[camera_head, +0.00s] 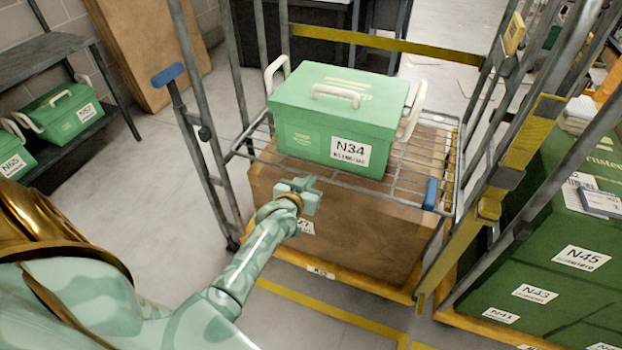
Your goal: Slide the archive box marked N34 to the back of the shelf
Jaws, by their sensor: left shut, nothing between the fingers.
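The green archive box marked N34 (312,142) sits on a wire shelf (410,185) of a cart, with its labelled side towards me. It has a pale handle on its lid and pale handles at its ends. Bare wire shows in front of it and to its right. My left gripper (298,190) is shut and empty. In the picture it is just below the box's front left part, near the shelf's front edge. I cannot tell whether it touches the shelf or the box. My right gripper is not in view.
A large brown carton (350,235) stands under the wire shelf. Grey posts and a yellow post (465,235) flank the shelf. Green boxes such as N45 (550,245) stand at the right. A dark rack (40,55) with green boxes stands at the left. Floor between is clear.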

